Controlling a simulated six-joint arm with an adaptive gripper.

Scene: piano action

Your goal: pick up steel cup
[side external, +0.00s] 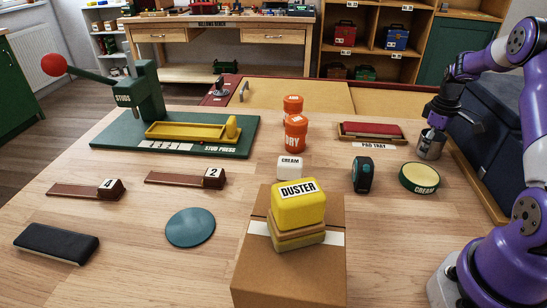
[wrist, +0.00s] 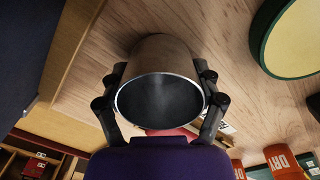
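The steel cup (side external: 430,146) is at the right side of the table in the side view, with its open end toward my gripper. My gripper (side external: 434,122) is above it, with the fingers reaching down around the cup. In the wrist view the cup (wrist: 160,57) fills the space between the two fingers of my gripper (wrist: 160,76), which press against its sides. Its round rim faces the camera and the inside looks empty. I cannot tell whether the cup's base touches the table.
The green cream tin (side external: 420,178) stands just in front of the cup. The pan tray (side external: 371,134) lies to its left, and a dark teal device (side external: 362,174) stands nearby. Orange jars (side external: 296,134) and a cardboard box (side external: 292,275) with the yellow duster (side external: 298,205) are further left.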

